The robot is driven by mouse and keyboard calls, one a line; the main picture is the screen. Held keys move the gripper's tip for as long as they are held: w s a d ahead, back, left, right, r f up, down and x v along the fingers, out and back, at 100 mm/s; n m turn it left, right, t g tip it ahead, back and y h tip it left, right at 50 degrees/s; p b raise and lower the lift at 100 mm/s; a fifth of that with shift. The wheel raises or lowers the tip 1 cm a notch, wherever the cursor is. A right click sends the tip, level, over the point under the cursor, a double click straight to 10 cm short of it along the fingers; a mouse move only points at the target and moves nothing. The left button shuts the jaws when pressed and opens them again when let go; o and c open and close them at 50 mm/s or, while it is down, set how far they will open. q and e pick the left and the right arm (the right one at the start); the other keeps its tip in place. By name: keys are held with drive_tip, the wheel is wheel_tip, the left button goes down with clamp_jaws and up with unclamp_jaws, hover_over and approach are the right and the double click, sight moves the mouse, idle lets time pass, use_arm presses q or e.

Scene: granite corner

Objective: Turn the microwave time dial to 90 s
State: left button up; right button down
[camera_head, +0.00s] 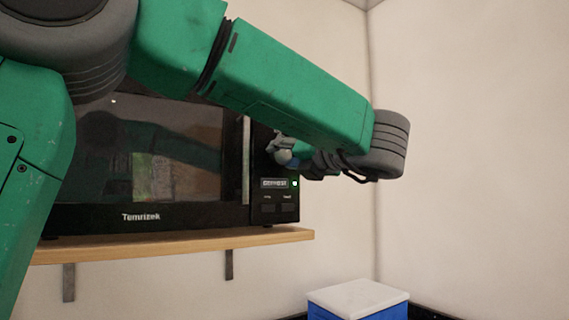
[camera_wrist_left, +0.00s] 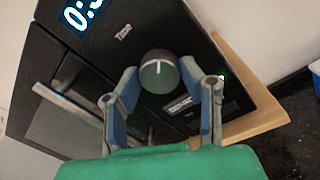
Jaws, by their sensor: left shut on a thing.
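The black microwave (camera_head: 150,190) stands on a wooden shelf, its dark glass door facing me. In the left wrist view its round dark time dial (camera_wrist_left: 159,74), under the label "Time", shows a pale pointer line running nearly straight up in the picture. My left gripper (camera_wrist_left: 159,78) has one finger on each side of the dial and is shut on it. In the head view this gripper (camera_head: 285,157) is at the control panel, where the dial cannot be made out clearly. The lit display (camera_wrist_left: 82,14) is cut off by the frame edge; "0:3" seems readable. My right gripper is out of view.
The wooden shelf (camera_head: 180,242) ends just right of the microwave. Below the dial are a small labelled panel and buttons (camera_head: 278,207). A vertical door handle (camera_head: 246,160) is left of the panel. A blue box with a white lid (camera_head: 358,298) stands lower right.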

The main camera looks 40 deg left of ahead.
use_arm(q)
drive_tip(key=m, duration=0.5)
drive_tip(key=shift+w+d+t, duration=0.1)
drive_tip(key=shift+t, duration=0.2)
drive_tip(key=m+p, duration=0.1)
drive_tip(key=m, duration=0.3)
drive_tip(key=shift+f, duration=0.1)
drive_tip(key=shift+m+t, duration=0.3)
drive_tip(key=shift+m, duration=0.1)
drive_tip(key=shift+f, duration=0.15)
